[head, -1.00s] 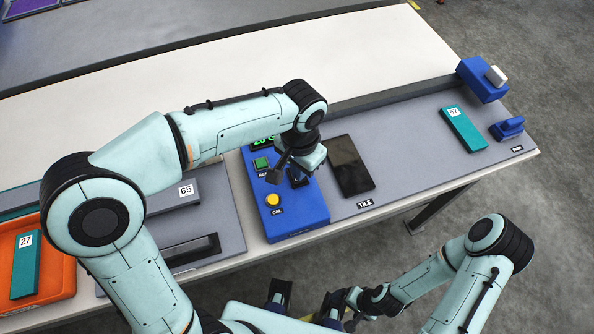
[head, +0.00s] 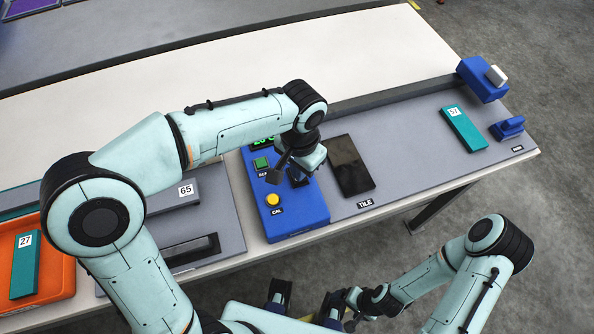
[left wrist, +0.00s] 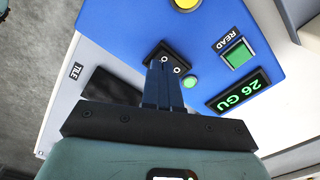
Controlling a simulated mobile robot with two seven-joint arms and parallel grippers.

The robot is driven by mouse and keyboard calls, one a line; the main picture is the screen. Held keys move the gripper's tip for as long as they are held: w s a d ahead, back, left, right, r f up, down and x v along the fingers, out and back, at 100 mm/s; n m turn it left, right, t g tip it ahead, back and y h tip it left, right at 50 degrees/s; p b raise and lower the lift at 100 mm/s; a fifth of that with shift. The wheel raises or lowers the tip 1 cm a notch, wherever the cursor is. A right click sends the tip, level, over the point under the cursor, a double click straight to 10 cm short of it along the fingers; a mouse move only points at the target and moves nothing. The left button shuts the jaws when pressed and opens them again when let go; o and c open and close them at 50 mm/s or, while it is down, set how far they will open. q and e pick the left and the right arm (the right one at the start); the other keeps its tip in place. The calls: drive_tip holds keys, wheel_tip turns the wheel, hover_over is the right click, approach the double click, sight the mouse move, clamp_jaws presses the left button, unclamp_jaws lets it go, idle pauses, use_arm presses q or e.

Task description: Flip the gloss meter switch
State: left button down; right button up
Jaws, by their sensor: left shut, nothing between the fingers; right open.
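The gloss meter (head: 300,219) is a blue box on the grey bench mat. It has a yellow CAL button (head: 273,199), a green READ button (left wrist: 238,57) and a lit display (left wrist: 238,90) reading 26 GU. My left gripper (head: 298,176) is shut and empty, low over the meter's right side. In the left wrist view its fingers (left wrist: 164,82) point at a dark plate with screws (left wrist: 168,56), beside a small round green light (left wrist: 190,82). They hide most of the switch; I cannot tell its position or whether they touch it. My right gripper (head: 333,304) is open, low before the bench.
A black tile (head: 350,166) lies right of the meter, by the TILE label. A teal block (head: 463,129) and blue items (head: 483,82) stand at the far right. At left are a grey block numbered 65 (head: 172,196) and an orange tray (head: 55,275).

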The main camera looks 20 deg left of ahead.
use_arm(q)
drive_tip(key=shift+f+b, duration=0.55)
drive_tip(key=shift+f, duration=0.35)
use_arm(e)
drive_tip(key=shift+s+f, duration=0.2)
drive_tip(key=shift+f, duration=0.4)
use_arm(q)
drive_tip(key=shift+r, duration=0.1)
use_arm(e)
drive_tip(key=shift+r, duration=0.1)
use_arm(q)
wheel_tip(320, 180, up, 4)
drive_tip(key=p, duration=0.3)
drive_tip(key=shift+r+p, duration=1.2)
drive_tip(key=shift+r, duration=0.3)
use_arm(e)
wheel_tip(320, 180, up, 6)
drive_tip(key=w, duration=0.2)
drive_tip(key=shift+w, duration=0.35)
drive_tip(key=shift+f, duration=0.2)
use_arm(q)
drive_tip(key=shift+f, duration=0.1)
use_arm(e)
drive_tip(key=shift+s, duration=0.15)
